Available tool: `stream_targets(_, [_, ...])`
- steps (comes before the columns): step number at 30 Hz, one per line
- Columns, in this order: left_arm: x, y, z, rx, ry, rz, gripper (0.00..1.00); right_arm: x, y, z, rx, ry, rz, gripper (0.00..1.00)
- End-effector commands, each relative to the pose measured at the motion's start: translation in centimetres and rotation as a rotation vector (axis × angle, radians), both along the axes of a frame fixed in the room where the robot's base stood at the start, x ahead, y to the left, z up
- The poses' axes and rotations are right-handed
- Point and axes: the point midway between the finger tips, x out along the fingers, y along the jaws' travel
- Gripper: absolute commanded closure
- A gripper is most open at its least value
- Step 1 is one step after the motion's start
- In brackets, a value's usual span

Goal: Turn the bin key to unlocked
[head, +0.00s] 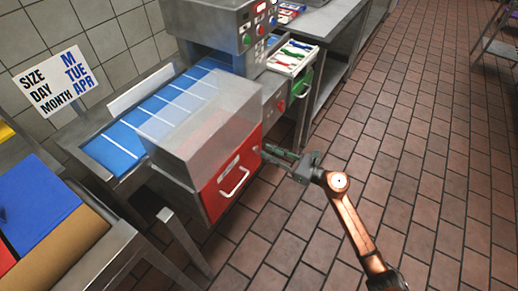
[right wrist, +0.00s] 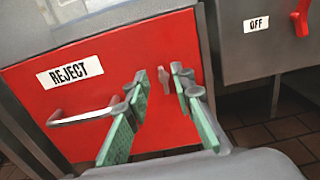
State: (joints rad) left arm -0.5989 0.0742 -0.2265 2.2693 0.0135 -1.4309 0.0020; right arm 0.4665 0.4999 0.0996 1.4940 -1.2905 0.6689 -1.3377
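The reject bin has a red front (head: 230,168) with a white label and a silver handle (head: 234,182). In the right wrist view its red front (right wrist: 95,85) reads REJECT. A small grey key (right wrist: 163,82) stands out from the right part of that front, its grip roughly upright in the picture. My right gripper (right wrist: 160,76) is open, its green-padded fingers on either side of the key. I see gaps between the fingers and the key. In the head view my right gripper (head: 277,155) is at the bin's right edge. My left gripper is out of view.
A blue conveyor (head: 150,120) leads under a clear cover above the bin. Tiled floor (head: 400,130) is open at right.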

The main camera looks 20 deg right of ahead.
Motion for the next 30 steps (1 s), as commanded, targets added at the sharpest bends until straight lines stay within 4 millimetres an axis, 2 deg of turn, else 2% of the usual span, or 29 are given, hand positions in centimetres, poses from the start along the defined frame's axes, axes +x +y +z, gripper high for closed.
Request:
stream_targets(3, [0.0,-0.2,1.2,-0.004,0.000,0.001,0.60,1.5,1.1,-0.3,0.004,0.002,-0.001,0.78])
stream_targets(7, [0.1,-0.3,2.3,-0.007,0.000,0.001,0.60,2.6,1.9,-0.2,0.005,0.002,-0.002,0.78])
stream_targets(18, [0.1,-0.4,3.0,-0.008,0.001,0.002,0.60,3.1,2.3,-0.1,0.004,0.003,-0.002,0.78])
stream_targets(28, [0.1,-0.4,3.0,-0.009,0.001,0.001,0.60,3.1,2.3,-0.1,0.005,0.004,-0.003,1.00])
stream_targets(30, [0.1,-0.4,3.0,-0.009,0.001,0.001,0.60,3.1,2.3,-0.2,0.005,0.004,-0.003,1.00])
